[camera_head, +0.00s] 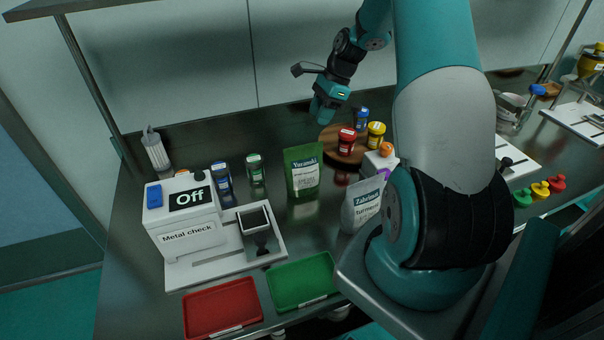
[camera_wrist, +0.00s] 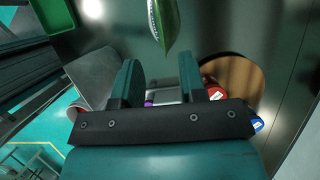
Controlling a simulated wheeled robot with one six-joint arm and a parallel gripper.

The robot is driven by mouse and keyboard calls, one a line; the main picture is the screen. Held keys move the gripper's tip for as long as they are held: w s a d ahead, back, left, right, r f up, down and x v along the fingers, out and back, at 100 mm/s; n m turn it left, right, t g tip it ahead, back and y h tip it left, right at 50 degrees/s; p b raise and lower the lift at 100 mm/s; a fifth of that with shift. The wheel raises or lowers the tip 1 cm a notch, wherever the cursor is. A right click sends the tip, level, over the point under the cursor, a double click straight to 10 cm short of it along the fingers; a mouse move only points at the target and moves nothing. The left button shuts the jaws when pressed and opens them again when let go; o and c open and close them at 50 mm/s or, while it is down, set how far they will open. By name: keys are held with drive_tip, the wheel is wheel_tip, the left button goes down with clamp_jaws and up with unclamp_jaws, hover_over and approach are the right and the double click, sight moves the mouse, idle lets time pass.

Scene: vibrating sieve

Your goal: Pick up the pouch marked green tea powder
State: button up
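A green pouch (camera_head: 302,172) stands upright on the dark table, left of the round wooden board. Its small label is hard to read, but its green colour fits green tea powder. It also shows edge-on at the top of the wrist view (camera_wrist: 163,22). My gripper (camera_head: 322,113) hangs above the back of the table, apart from the green pouch. In the wrist view its two fingers (camera_wrist: 160,72) are spread, with nothing held between them.
The wooden board (camera_head: 331,139) carries several jars, including a red one (camera_head: 346,142). A metal check machine (camera_head: 184,219) stands left. Blue-lidded (camera_head: 221,177) and green-lidded (camera_head: 255,168) jars stand behind it. A red tray (camera_head: 222,308) and a green tray (camera_head: 302,281) lie in front.

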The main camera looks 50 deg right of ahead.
sight(305, 145)
drive_tip(key=p+x, duration=0.1)
drive_tip(key=x, duration=0.5)
drive_tip(key=shift+w+a+f, duration=0.1)
drive_tip(key=shift+a+f, duration=0.05)
drive_tip(key=shift+f, duration=0.05)
drive_tip(key=p+x, duration=0.2)
drive_tip(key=x, duration=0.2)
drive_tip(key=shift+f, duration=0.1)
drive_tip(key=shift+w+a+f, duration=0.15)
drive_tip(key=shift+f, duration=0.3)
drive_tip(key=shift+f, duration=0.25)
clamp_jaws()
